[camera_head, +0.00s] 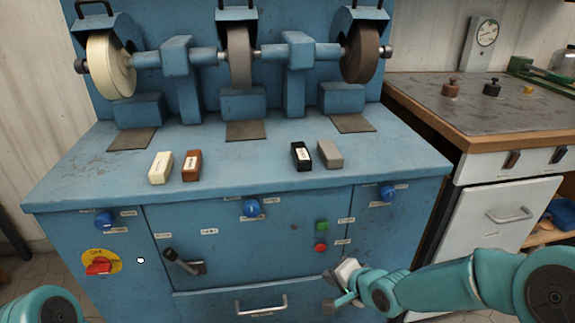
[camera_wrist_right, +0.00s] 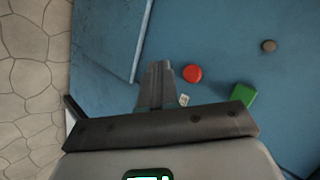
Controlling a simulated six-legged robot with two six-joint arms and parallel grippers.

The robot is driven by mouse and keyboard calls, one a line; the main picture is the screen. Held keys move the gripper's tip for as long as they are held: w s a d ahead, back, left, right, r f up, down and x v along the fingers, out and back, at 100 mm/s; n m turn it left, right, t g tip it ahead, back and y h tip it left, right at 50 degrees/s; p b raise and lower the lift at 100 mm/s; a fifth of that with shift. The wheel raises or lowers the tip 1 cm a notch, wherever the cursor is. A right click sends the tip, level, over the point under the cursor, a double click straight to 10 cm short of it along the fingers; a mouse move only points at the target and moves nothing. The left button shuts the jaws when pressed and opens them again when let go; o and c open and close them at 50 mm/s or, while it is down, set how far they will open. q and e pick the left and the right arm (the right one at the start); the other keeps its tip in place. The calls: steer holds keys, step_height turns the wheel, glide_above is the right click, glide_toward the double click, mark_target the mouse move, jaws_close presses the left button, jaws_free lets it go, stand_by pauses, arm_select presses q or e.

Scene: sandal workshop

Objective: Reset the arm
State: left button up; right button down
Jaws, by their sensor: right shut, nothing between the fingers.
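My right arm (camera_head: 440,287) is teal and reaches in from the right edge of the head view. Its gripper (camera_head: 336,289) is in front of the blue grinding machine's lower front, below the red button (camera_head: 320,247) and green button (camera_head: 322,226). The gripper is shut and empty. In the right wrist view the closed fingers (camera_wrist_right: 158,85) point at the blue panel, beside the red button (camera_wrist_right: 193,73), with the green button (camera_wrist_right: 242,96) to the right. A teal part of my left arm (camera_head: 45,306) shows at bottom left; its gripper is out of view.
The blue machine (camera_head: 240,150) carries several grinding wheels. A cream block (camera_head: 161,168), a brown block (camera_head: 192,165), a black block (camera_head: 301,156) and a grey block (camera_head: 329,154) lie on its top. A drawer handle (camera_head: 262,305) is low in front. A workbench (camera_head: 480,105) stands at right.

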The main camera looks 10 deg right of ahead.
steer(key=s+a+f+g, duration=0.2)
steer(key=s+f, duration=0.4)
steer(key=f, duration=0.2)
steer(key=s+a+f+g, duration=0.1)
steer(key=s+f+g, duration=0.2)
steer(key=s+f, duration=0.4)
steer(key=s+a+f+n+g, duration=0.25)
steer(key=s+f+n, duration=0.4)
steer(key=s, duration=0.55)
step_height(320, 180, up, 25)
steer(key=n+p, duration=0.2)
steer(key=p, duration=2.3)
steer(key=shift+s+d+g, duration=0.15)
steer(key=shift+d+g, duration=0.3)
